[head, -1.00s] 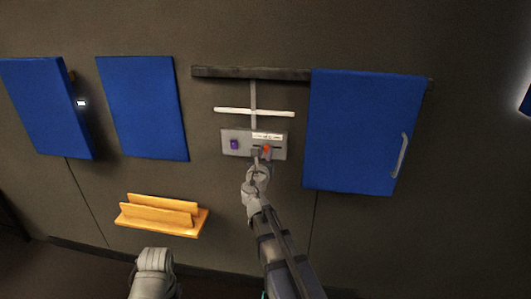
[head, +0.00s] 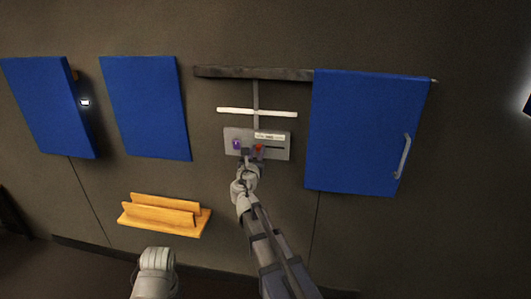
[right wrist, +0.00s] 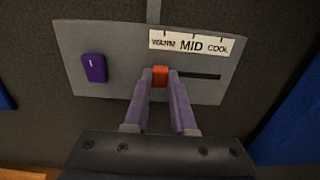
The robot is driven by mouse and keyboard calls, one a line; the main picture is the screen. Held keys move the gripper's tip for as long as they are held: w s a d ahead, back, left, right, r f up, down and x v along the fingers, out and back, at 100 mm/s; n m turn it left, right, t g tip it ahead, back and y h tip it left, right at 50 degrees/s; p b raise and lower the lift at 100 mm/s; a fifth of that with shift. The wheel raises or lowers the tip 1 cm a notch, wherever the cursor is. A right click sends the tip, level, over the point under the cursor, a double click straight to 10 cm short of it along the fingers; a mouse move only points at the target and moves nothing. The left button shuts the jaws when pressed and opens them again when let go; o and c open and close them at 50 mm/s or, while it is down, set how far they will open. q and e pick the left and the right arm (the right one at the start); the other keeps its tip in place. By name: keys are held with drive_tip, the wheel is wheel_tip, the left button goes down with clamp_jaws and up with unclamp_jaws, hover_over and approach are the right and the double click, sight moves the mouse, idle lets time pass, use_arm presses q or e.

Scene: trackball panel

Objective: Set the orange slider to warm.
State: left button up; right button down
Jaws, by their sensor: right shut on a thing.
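The orange slider (head: 259,148) sits in a dark horizontal slot on the grey panel (head: 282,152). In the right wrist view the orange slider (right wrist: 160,76) is below the WARM end of the white WARM-MID-COOL label (right wrist: 191,45). The bare slot runs to its right, toward COOL; the fingers hide part of the slot. My right gripper (head: 252,157) reaches up from below; in the right wrist view its fingers (right wrist: 161,84) are shut on the slider from both sides.
A purple switch (right wrist: 94,68) sits on the panel left of the slider. A white bar (head: 257,112) is above the panel. A blue door (head: 360,130) with a handle is to the right, and a wooden shelf (head: 165,217) is low on the left.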

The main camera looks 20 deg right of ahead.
drive_tip(key=shift+a, duration=0.1)
drive_tip(key=c, duration=0.7)
unclamp_jaws()
drive_tip(key=shift+w+a, duration=0.1)
drive_tip(key=v, duration=0.7)
drive_tip(key=shift+s+a, duration=0.25)
drive_tip(key=shift+s, duration=0.1)
drive_tip(key=shift+f, duration=0.1)
